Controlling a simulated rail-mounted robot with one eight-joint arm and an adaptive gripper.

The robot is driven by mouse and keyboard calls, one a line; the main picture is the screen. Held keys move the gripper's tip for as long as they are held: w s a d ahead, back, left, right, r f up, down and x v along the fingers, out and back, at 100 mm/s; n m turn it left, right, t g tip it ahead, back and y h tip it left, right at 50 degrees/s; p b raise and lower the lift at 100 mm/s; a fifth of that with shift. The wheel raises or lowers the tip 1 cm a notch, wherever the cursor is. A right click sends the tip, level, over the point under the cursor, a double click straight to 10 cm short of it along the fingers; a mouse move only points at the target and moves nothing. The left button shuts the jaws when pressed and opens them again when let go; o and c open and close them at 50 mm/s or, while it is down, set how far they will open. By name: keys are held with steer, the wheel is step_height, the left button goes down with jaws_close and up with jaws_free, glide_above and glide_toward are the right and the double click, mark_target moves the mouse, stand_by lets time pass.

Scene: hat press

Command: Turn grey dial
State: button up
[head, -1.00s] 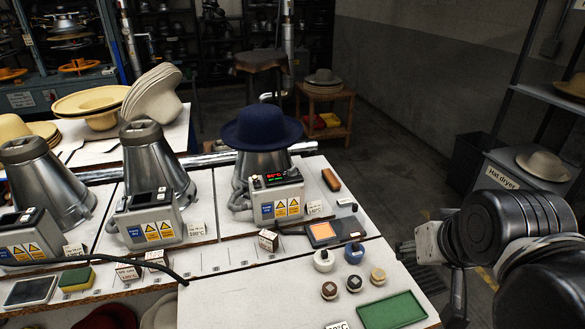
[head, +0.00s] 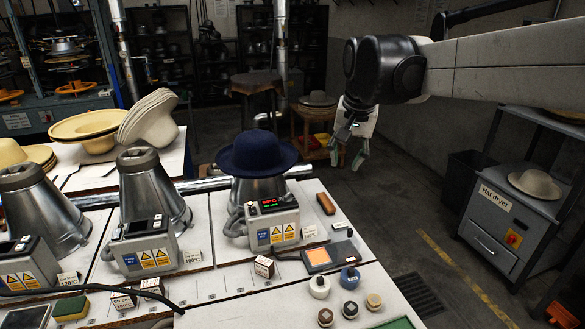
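My gripper (head: 348,163) hangs in the air at the upper middle right of the head view, fingers pointing down and apart, with nothing between them. It is beyond and to the right of the worktable, apart from everything. A hat press with a blue hat (head: 257,154) on top has a grey control box (head: 272,222) with a lit red display (head: 270,205). Two more grey control boxes (head: 146,246) and (head: 30,268) stand to the left at metal cones. I cannot make out which part is the grey dial; details on the boxes are too small.
On the worktable (head: 240,312) are several small round pots (head: 320,287), an orange pad (head: 318,256), a brown brush (head: 326,204) and a green tray (head: 395,324). A hat dryer (head: 500,222) with a hat on top stands at right. The floor between is clear.

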steer(key=w+a+f+m+g+p, duration=0.1)
steer(key=w+a+f+g, duration=0.1)
steer(key=w+a, duration=0.6)
steer(key=m+g+p, duration=0.1)
glide_toward(287, 195)
steer(key=shift+h, duration=0.3)
steer(key=f, duration=0.3)
steer(key=f+p, duration=0.1)
steer(key=f, duration=0.5)
steer(key=shift+w+a+f+p, duration=0.1)
steer(key=shift+w+a+p, duration=0.15)
steer(key=shift+p, duration=0.1)
jaws_close()
